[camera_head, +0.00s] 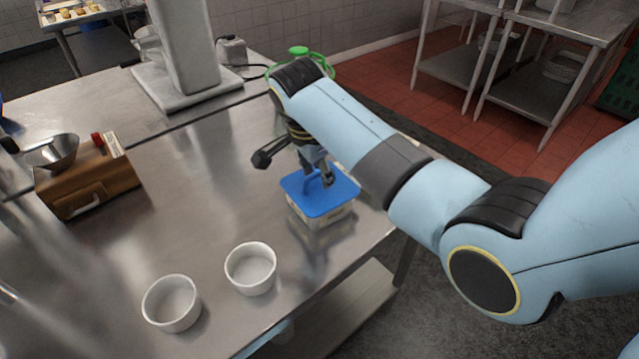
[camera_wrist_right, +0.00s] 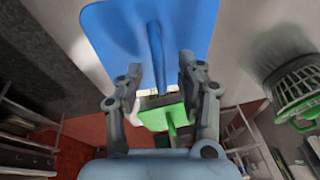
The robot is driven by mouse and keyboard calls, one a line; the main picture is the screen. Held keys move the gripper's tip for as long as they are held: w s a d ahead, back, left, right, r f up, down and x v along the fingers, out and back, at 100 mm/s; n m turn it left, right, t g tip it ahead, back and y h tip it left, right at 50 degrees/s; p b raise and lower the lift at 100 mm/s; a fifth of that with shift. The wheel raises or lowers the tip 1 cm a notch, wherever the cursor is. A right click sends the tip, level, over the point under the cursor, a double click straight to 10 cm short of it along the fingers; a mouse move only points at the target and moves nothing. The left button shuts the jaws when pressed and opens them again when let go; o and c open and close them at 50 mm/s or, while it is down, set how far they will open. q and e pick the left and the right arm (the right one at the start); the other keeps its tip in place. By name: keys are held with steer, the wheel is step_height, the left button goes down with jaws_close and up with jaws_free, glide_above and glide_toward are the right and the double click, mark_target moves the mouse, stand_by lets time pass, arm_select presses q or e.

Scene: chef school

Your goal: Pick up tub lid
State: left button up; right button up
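The tub lid (camera_head: 312,205) is a flat blue square with a raised handle ridge across its middle. It lies on a pale tub (camera_head: 325,217) near the right edge of the steel table. My right gripper (camera_head: 318,174) is over the lid, pointing down at the handle. In the right wrist view, the lid (camera_wrist_right: 110,30) fills the top. The fingers of my right gripper (camera_wrist_right: 158,82) are apart, one on each side of the handle (camera_wrist_right: 156,55), with gaps visible. My left gripper is not in view.
Two white bowls (camera_head: 250,268) (camera_head: 171,303) stand at the table's front. A brown box scale with a metal pan (camera_head: 90,180) is at left, and a grey machine (camera_head: 185,50) behind. A green item (camera_head: 299,51) shows behind my arm. The table's middle is clear.

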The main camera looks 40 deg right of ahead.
jaws_close()
steer(key=shift+r, duration=0.2)
stand_by(0.3)
